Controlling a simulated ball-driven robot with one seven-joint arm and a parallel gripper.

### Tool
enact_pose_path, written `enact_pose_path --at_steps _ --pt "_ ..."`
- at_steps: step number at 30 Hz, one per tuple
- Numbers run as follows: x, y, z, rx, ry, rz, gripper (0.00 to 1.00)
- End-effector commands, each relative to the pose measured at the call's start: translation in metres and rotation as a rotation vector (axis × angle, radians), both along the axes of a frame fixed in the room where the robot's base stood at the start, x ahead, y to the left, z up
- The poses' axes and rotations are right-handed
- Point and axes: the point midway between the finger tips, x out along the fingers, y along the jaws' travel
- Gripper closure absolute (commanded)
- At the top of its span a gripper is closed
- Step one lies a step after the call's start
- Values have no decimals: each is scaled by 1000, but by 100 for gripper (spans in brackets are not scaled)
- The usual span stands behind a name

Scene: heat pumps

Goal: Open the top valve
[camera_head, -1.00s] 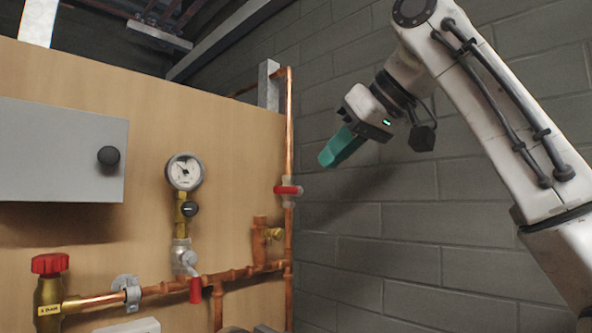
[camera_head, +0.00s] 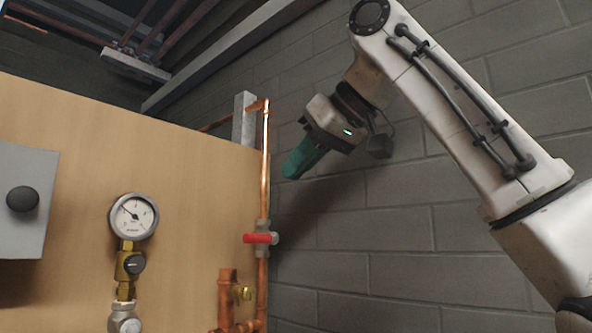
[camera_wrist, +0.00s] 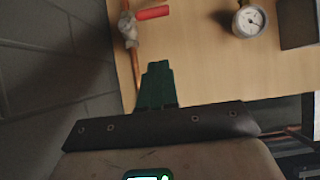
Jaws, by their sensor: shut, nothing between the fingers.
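The top valve (camera_head: 261,238) is on the vertical copper pipe near the right edge of the wooden panel. Its red lever handle lies level, across the pipe. My gripper (camera_head: 290,172), with green fingers, is above and to the right of the valve, apart from it, with its fingers pointing down-left. The fingers are closed together and empty. In the wrist view my gripper (camera_wrist: 156,70) points toward the panel, and the valve's red handle (camera_wrist: 153,13) shows at the top, beyond the fingertips.
A pressure gauge (camera_head: 133,216) with a black knob below it is left of the valve. A grey box (camera_head: 24,225) is at the far left. A brass fitting (camera_head: 241,292) is low on the pipes. A grey brick wall (camera_head: 400,225) stands behind my arm.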

Motion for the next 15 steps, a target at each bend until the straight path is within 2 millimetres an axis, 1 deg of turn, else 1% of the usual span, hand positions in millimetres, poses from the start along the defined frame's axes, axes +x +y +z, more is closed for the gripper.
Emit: enact_pose_path --at_steps 3,11,15 --pt "12 16 -11 -1 2 1 100" --pt "38 49 -39 -2 3 0 100" --pt "42 52 -62 0 1 -1 100"
